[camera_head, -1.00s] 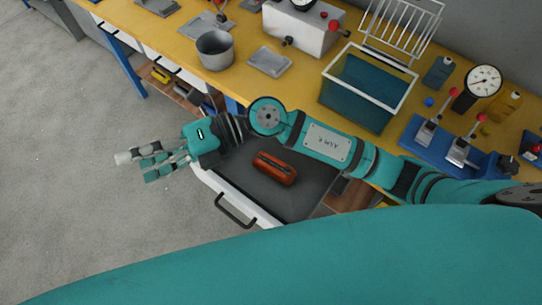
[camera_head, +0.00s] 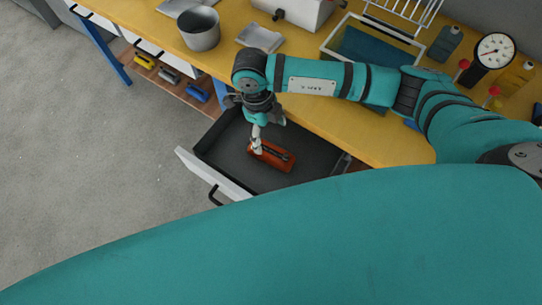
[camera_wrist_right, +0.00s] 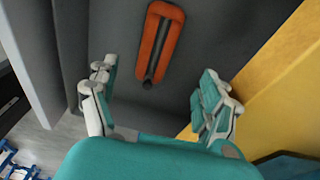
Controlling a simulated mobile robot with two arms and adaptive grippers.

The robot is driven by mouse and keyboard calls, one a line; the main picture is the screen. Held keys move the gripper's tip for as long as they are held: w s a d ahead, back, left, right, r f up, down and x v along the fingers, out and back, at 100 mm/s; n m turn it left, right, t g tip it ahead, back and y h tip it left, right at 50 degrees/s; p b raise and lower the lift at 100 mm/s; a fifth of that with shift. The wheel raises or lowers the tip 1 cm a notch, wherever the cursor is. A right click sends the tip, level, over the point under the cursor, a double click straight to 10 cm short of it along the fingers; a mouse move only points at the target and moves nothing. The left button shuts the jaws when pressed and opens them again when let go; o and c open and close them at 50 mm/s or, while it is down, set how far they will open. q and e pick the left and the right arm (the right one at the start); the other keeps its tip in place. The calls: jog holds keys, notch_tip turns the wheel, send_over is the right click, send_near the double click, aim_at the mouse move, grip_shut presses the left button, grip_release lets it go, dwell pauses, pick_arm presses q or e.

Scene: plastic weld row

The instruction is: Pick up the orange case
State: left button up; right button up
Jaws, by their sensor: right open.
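The orange case (camera_head: 274,157) lies on the dark floor of an open drawer (camera_head: 222,150). It is long, with rounded ends and a dark strip along its top. My right gripper (camera_head: 256,142) points down over the drawer, at the left end of the case in the head view. In the right wrist view the fingers of the gripper (camera_wrist_right: 156,98) are spread wide and empty. The case (camera_wrist_right: 160,40) shows beyond the fingertips, roughly in line with the gap between them. My left gripper is in neither view.
The yellow workbench (camera_head: 388,146) stands above and behind the drawer. A grey pot (camera_head: 199,30), a blue-green tank (camera_head: 372,52) and a gauge (camera_head: 494,50) are on it. The drawer's white front (camera_head: 208,176) and handle (camera_head: 214,194) face the open floor.

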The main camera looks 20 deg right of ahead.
aim_at(271, 151)
jog(key=f, duration=0.2)
jog(key=f+b, duration=0.1)
jog(key=f, duration=0.1)
jog(key=shift+s+d, duration=0.2)
jog(key=f+b, duration=0.1)
jog(key=f, duration=0.1)
jog(key=s+f+b, duration=0.1)
jog(key=f+b, duration=0.1)
jog(key=f, duration=0.1)
jog(key=shift+s, duration=0.1)
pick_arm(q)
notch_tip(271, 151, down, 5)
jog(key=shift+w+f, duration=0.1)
pick_arm(e)
jog(key=shift+r, duration=0.1)
jog(key=shift+c, duration=0.2)
jog(key=c, duration=1.3)
jog(key=shift+o, duration=0.2)
notch_tip(271, 151, up, 10)
